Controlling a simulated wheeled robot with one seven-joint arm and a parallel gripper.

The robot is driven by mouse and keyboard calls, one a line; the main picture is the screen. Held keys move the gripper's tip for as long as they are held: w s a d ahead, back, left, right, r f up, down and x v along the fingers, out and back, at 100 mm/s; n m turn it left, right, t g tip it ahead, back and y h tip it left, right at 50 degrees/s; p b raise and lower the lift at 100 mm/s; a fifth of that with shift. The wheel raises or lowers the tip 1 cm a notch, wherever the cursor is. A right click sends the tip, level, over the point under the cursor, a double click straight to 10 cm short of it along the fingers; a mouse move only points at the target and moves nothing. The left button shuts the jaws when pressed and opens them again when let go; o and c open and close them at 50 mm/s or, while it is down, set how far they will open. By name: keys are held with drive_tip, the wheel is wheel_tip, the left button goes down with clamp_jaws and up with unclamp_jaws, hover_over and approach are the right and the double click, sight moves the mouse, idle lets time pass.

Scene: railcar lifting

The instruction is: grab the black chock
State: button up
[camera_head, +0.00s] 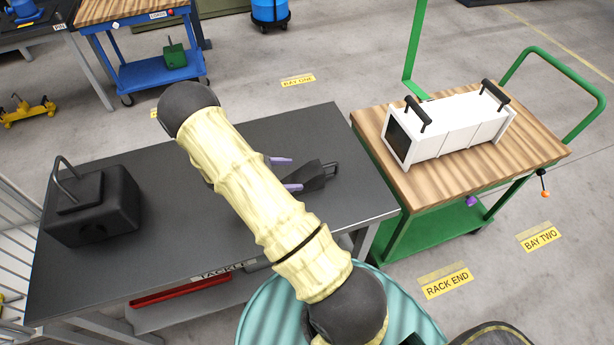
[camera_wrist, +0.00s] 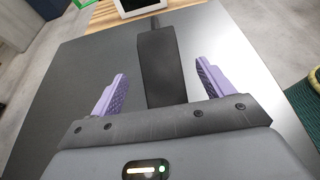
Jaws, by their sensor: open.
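The black chock (camera_head: 316,177) lies on the dark tabletop of the bench marked TACKLE, near its right side. It is a black wedge with a handle at its far end. In the wrist view the chock (camera_wrist: 162,68) lies between the two purple fingers, with a gap on each side. My gripper (camera_head: 288,174) is open around the near part of the chock; it also shows in the wrist view (camera_wrist: 159,85). My arm in its pale yellow sleeve hides part of the bench in the head view.
A black block with a loop handle (camera_head: 92,205) stands at the bench's left end. A green cart (camera_head: 470,178) with a wooden top stands to the right, bearing a white case (camera_head: 452,128) with black handles. A teal ribbed drum (camera_head: 402,305) is close in front.

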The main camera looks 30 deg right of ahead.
sight(305, 174)
drive_tip(key=shift+s+d+f, duration=0.1)
drive_tip(key=shift+d+f, duration=0.1)
drive_tip(key=shift+d, duration=0.3)
drive_tip(key=shift+p+x, duration=1)
drive_tip(key=shift+x, duration=1.6)
drive_tip(key=c, duration=1.5)
